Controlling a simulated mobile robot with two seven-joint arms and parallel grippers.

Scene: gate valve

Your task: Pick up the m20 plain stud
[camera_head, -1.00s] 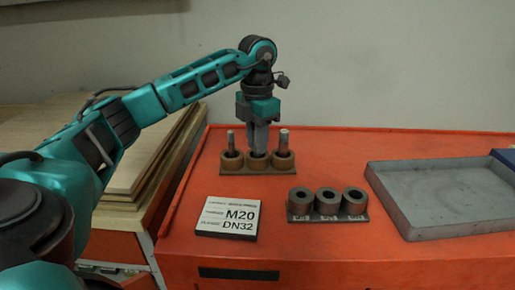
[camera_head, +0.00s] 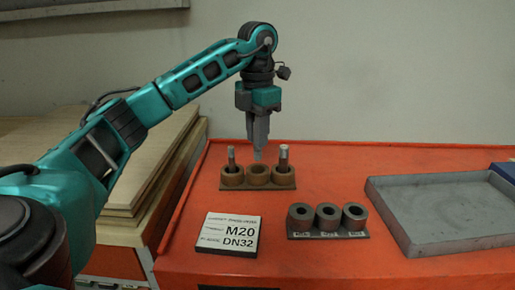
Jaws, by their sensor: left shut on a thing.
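My left gripper (camera_head: 258,148) is above the middle cup of the brown three-cup holder (camera_head: 258,186) at the back of the red bench. It is shut on a stud (camera_head: 258,154), of which only a short grey tip shows below the fingers. The tip is just above the middle cup's opening. Two other grey studs stand upright in the holder, one in the left cup (camera_head: 231,157) and one in the right cup (camera_head: 283,155). I cannot read any size marking on the studs. My right gripper is not in view.
A sign reading M20 DN32 (camera_head: 228,234) lies in front of the holder on the red bench (camera_head: 330,170). A dark holder with three empty-looking cups (camera_head: 328,218) is to its right. A grey tray (camera_head: 440,210) is at the right. Wooden boards (camera_head: 150,180) are stacked at the left.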

